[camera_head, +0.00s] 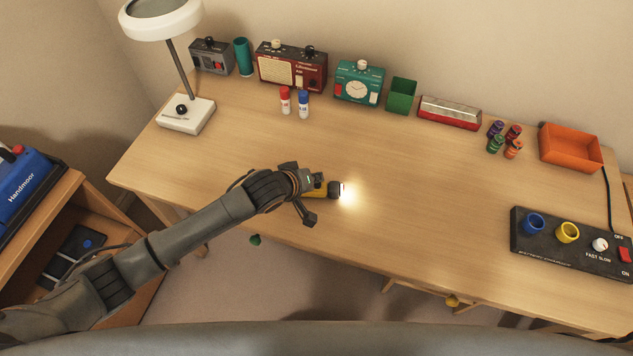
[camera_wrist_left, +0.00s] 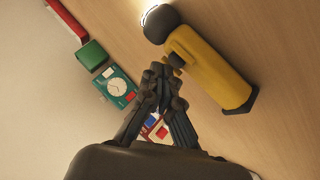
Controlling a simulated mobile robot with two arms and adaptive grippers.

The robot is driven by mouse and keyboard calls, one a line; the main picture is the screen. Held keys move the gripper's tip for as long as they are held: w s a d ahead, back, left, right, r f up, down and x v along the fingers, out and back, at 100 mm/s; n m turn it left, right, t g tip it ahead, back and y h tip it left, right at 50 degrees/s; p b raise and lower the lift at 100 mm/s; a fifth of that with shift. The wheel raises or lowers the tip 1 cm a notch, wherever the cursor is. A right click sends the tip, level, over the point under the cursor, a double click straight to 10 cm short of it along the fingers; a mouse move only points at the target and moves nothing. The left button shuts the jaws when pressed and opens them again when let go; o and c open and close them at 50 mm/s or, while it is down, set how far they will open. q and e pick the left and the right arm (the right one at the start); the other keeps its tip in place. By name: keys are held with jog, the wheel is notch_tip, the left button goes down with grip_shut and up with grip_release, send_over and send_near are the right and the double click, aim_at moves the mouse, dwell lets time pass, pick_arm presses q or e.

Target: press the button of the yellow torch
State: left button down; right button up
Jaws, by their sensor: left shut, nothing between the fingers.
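The yellow torch (camera_head: 320,189) lies on the desk near its front edge, partly hidden under my left gripper (camera_head: 308,196). Its black head points right and a bright glow spreads on the wood there, so it is lit. In the left wrist view the torch (camera_wrist_left: 211,65) shows its yellow body, dark end cap and dark head with light at the rim. A small dark part, perhaps its button, sits on the body's side close to the fingertips. My left gripper (camera_wrist_left: 162,78) is shut and empty, its tips beside the torch; I cannot tell whether they touch it. My right gripper is not in view.
The desk (camera_head: 420,190) is clear around the torch. Along the back stand a lamp (camera_head: 186,115), a radio (camera_head: 291,68), a teal clock (camera_head: 359,82), a green box (camera_head: 401,95) and an orange tray (camera_head: 570,148). A black control panel (camera_head: 572,243) lies at right.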

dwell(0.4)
pick_arm(q)
jog(key=shift+f, duration=0.1)
jog(key=shift+f, duration=0.35)
dwell(0.5)
jog(key=shift+r+p, duration=0.5)
jog(key=shift+p, duration=0.25)
